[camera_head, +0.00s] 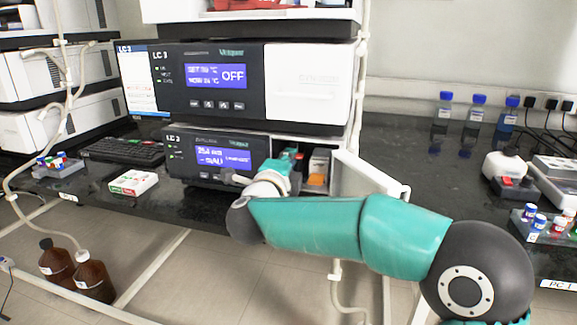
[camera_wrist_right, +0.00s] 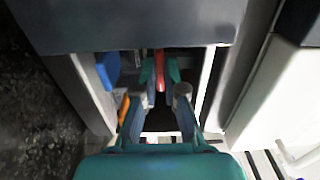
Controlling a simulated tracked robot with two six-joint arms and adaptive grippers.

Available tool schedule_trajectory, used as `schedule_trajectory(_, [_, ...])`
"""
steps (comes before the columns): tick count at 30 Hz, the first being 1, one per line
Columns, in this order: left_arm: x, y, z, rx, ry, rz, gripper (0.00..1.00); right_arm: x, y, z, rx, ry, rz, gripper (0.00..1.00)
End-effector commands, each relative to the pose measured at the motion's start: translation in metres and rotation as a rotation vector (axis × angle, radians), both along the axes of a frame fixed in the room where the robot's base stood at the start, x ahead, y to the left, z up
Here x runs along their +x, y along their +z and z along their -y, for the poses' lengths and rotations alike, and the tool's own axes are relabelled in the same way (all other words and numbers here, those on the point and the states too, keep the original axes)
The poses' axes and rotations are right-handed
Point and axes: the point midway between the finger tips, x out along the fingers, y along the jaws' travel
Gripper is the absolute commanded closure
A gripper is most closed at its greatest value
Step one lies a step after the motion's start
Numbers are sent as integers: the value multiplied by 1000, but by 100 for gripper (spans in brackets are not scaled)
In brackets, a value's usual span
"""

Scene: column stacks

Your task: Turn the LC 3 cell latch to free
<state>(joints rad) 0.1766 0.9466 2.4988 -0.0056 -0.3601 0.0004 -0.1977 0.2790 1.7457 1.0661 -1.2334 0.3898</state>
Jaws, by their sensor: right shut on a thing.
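The lower LC 3 module (camera_head: 215,152) has a lit blue display and an open compartment (camera_head: 320,150) at its right. My right gripper (camera_head: 296,165) reaches into that compartment and is partly hidden by my own wrist. In the right wrist view, my right gripper (camera_wrist_right: 160,80) has its two teal fingertips closed on a narrow red piece, which looks like the cell latch (camera_wrist_right: 160,69). The latch stands upright in that picture, between the fingers. Whether it is at free cannot be read. My left gripper is not in view.
A white door (camera_head: 372,174) stands open right of the compartment. An orange item (camera_head: 319,165) is inside; a blue piece (camera_wrist_right: 108,70) shows in the wrist view. The upper module (camera_head: 215,85) reads OFF. A small box (camera_head: 133,183) and keyboard (camera_head: 122,150) lie left.

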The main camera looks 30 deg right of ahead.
Motion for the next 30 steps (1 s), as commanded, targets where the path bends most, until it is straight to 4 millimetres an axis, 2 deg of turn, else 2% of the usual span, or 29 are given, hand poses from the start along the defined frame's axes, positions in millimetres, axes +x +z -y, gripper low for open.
schedule_trajectory(1, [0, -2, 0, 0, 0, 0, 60, -1, -6, 0, 10, -4, -5, 100])
schedule_trajectory(12, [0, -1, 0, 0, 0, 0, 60, -1, -6, 0, 14, -4, -2, 100])
schedule_trajectory(13, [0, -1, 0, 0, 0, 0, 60, -1, -6, 0, 13, -4, -3, 89])
schedule_trajectory(17, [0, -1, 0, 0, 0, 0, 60, -1, -5, 0, 12, -4, -3, 67])
schedule_trajectory(30, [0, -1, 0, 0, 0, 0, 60, -4, -2, -6, 10, 0, 3, 66])
